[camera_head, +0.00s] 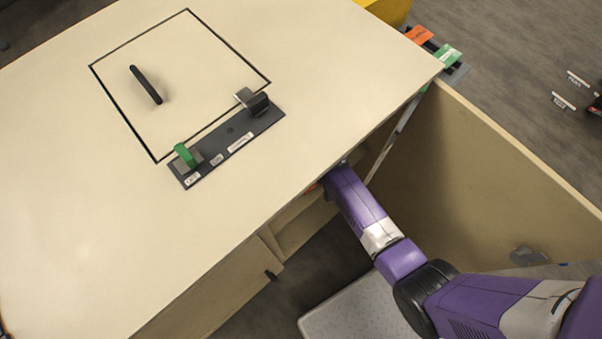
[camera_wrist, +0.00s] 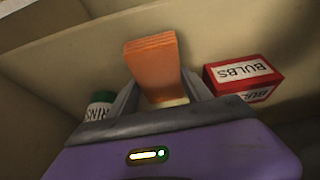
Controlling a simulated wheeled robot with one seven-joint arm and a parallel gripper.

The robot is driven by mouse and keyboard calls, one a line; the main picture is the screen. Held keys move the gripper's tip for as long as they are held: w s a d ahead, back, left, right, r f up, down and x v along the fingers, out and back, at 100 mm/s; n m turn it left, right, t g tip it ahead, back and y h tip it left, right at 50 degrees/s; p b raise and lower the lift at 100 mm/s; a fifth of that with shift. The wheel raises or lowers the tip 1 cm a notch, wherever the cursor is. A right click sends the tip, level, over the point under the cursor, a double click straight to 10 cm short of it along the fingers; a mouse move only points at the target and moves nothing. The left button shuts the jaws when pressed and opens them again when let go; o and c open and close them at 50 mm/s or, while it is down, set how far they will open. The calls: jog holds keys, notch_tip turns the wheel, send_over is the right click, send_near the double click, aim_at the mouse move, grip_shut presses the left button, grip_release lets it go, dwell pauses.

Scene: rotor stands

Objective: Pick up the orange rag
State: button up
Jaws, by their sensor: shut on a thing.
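The orange rag (camera_wrist: 153,68) is a folded, layered block in the middle of the wrist view. My gripper (camera_wrist: 160,92) is shut on it, with one grey finger at each side of its lower part. The rag stands up between the fingers inside a beige cabinet or drawer space. In the head view my purple arm reaches under the edge of the tabletop, and the gripper and rag are mostly hidden there.
A red box marked BULBS (camera_wrist: 243,79) is close to the right finger. A green-and-white container (camera_wrist: 99,112) is by the left finger. Beige walls (camera_wrist: 60,50) enclose the space. The tabletop (camera_head: 330,70) overhangs my arm; an open beige panel (camera_head: 480,180) is at right.

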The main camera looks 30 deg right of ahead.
notch_tip(320, 180, up, 2)
jog(key=shift+r, duration=0.2)
jog(key=s+d, duration=0.1)
jog(key=s, duration=0.8)
jog(key=s+d, duration=0.2)
jog(key=s, duration=0.6)
jog(key=shift+s+d, duration=0.25)
jog(key=shift+s, duration=0.1)
